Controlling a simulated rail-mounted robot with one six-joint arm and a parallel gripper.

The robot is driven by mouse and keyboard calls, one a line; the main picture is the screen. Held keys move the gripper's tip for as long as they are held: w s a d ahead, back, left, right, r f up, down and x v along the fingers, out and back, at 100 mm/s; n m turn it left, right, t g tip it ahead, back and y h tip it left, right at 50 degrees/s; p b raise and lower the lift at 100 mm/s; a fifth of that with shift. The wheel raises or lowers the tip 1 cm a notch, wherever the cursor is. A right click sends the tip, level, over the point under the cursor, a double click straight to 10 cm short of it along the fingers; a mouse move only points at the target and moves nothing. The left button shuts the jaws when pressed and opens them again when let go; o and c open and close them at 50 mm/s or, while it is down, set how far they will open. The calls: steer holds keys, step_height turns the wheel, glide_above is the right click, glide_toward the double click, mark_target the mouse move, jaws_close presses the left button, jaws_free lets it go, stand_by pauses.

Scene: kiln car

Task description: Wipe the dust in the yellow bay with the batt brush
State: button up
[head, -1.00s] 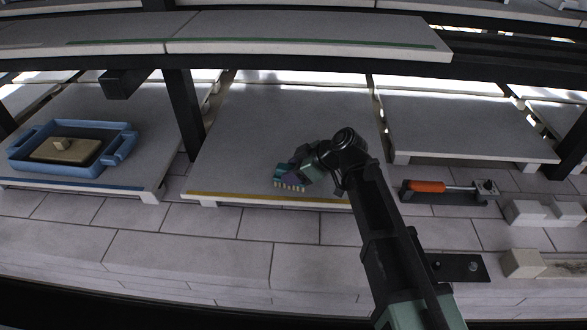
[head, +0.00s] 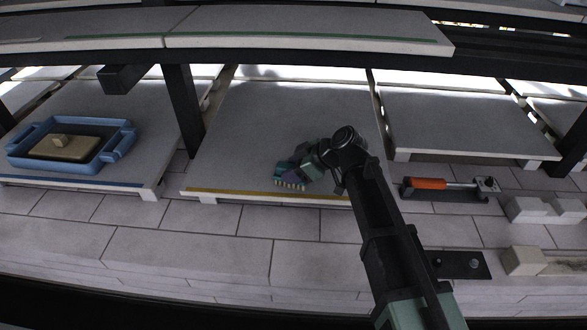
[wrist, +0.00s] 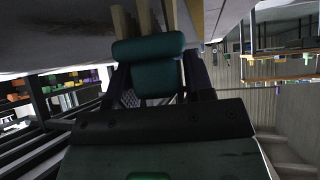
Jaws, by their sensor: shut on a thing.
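The batt brush (head: 290,184) shows in the head view as a row of pale bristles under a teal and purple body. My gripper (head: 300,172) is shut on it, low over the front of the yellow bay (head: 240,120), the middle grey shelf with a yellow front strip (head: 230,191). The bristles are at or just above the shelf surface; contact is hard to tell. In the wrist view, pale wooden parts (wrist: 146,18) of the brush show beyond a teal pad (wrist: 150,62).
A blue tray (head: 118,148) with a tan block stands on the left, blue-striped shelf. A tool with an orange handle (head: 427,184) lies right of the yellow bay. A dark post (head: 183,110) stands between the left and middle shelves. A green-striped shelf (head: 300,28) hangs above.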

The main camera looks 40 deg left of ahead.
steer(key=shift+f+b, duration=0.55)
stand_by(0.5)
steer(key=shift+w+a, duration=0.6)
steer(key=shift+w, duration=0.35)
steer(key=shift+w+a, duration=0.55)
steer(key=shift+w, duration=0.35)
steer(key=shift+w+a, duration=0.55)
steer(key=shift+w, duration=0.35)
steer(key=shift+w+a, duration=0.55)
steer(key=shift+w, duration=0.35)
steer(key=shift+w+a, duration=0.6)
steer(key=shift+w, duration=0.35)
steer(key=shift+w+a, duration=0.55)
steer(key=shift+w, duration=0.35)
steer(key=shift+s, duration=0.1)
